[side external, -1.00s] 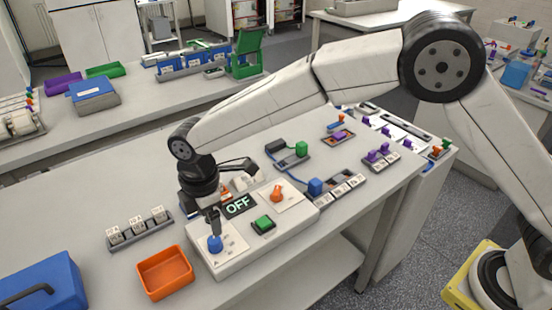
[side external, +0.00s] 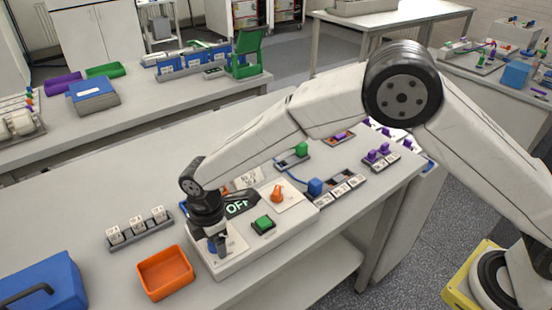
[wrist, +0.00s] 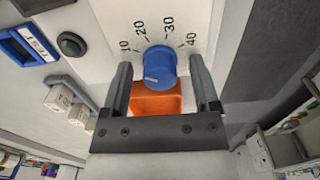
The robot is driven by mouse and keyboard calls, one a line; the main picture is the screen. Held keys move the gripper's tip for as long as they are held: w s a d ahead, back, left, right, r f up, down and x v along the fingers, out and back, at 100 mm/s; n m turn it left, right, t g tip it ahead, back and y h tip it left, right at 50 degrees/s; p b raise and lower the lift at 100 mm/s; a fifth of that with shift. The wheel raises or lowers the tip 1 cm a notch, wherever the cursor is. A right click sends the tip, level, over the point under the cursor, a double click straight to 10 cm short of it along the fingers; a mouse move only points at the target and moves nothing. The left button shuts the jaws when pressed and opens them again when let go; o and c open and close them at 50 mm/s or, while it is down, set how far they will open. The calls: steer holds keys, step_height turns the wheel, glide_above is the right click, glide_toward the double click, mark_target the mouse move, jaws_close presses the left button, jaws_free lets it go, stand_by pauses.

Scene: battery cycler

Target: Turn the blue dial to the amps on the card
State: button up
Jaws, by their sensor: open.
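The blue dial (wrist: 161,66) sits on a white plate printed 10, 20, 30 and 40 in the wrist view. A short pale mark on its face lies toward its lower left. My gripper (wrist: 160,72) is open, with one finger on each side of the dial and a visible gap at both. In the side view my gripper (side external: 219,246) is down at the panel's near-left corner, and only a little of the blue dial (side external: 211,246) shows. A white card (side external: 247,178) stands behind the panel, partly covered by my arm; its writing is too small to read.
The panel also carries an OFF display (side external: 237,207), a green button (side external: 263,226) and an orange dial (side external: 278,194). An orange bin (side external: 165,273) stands left of the panel. A rack of white blocks (side external: 138,228) lies behind the bin.

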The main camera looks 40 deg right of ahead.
jaws_close()
steer(key=shift+m, duration=0.4)
steer(key=m, duration=0.3)
steer(key=shift+m, duration=2)
jaws_free()
